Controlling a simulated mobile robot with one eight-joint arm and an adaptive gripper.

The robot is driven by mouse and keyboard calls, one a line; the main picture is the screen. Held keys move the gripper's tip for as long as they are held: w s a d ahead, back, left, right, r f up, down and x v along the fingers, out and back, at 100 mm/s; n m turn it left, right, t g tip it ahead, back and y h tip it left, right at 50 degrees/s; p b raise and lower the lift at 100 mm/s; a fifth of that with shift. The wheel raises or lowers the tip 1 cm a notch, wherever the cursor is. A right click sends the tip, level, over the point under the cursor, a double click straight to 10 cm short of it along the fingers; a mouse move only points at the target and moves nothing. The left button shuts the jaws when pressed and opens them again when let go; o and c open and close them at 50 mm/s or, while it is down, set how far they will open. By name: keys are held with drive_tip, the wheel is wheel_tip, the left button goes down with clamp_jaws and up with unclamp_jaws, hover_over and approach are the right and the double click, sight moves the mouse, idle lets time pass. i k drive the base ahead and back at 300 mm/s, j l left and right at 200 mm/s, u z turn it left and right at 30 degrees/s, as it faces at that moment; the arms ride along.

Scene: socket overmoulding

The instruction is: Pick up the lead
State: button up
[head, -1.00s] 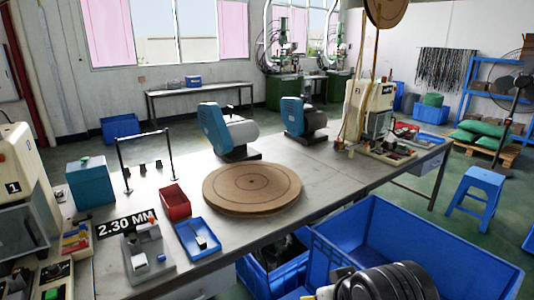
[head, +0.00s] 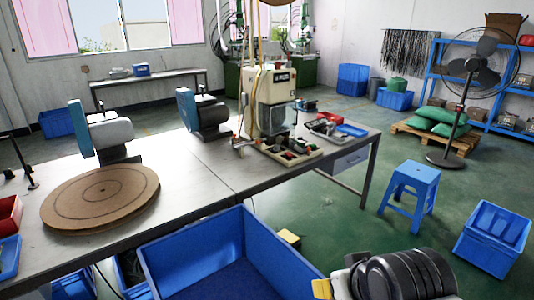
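No single lead can be made out with certainty. Many thin dark strands, possibly leads, hang in a row from a rack (head: 362,66) on the far back wall. The open blue bin (head: 200,252) in front of the table shows a bare inside in the part I can see. A black ribbed part of my arm, with a pale piece and a yellow tip beside it, shows at the bottom right. My gripper's fingers cannot be seen.
The long metal table (head: 190,185) carries a round brown turntable (head: 100,198), two blue-and-grey machines and a cream press (head: 270,98). A blue stool (head: 410,192), a blue crate (head: 492,238) and a black fan (head: 480,70) stand right. Green floor between them is clear.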

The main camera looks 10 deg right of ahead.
sight(299, 142)
drive_tip(key=i+l, duration=0.15)
drive_tip(key=l, duration=0.2)
drive_tip(key=i+l, duration=0.1)
drive_tip(key=l, duration=0.25)
drive_tip(key=i+l+u, duration=0.1)
drive_tip(key=l, duration=0.25)
drive_tip(key=i+l, duration=0.15)
drive_tip(key=l, duration=0.25)
drive_tip(key=i+l+u, duration=0.1)
drive_tip(key=l, duration=0.25)
drive_tip(key=i+l+u, duration=0.3)
drive_tip(key=i+l, duration=0.15)
drive_tip(key=i, duration=0.15)
drive_tip(key=i+l+u, duration=0.25)
drive_tip(key=i+l, duration=0.3)
drive_tip(key=i+j+u, duration=0.15)
drive_tip(key=i+j, duration=0.05)
drive_tip(key=i, duration=0.1)
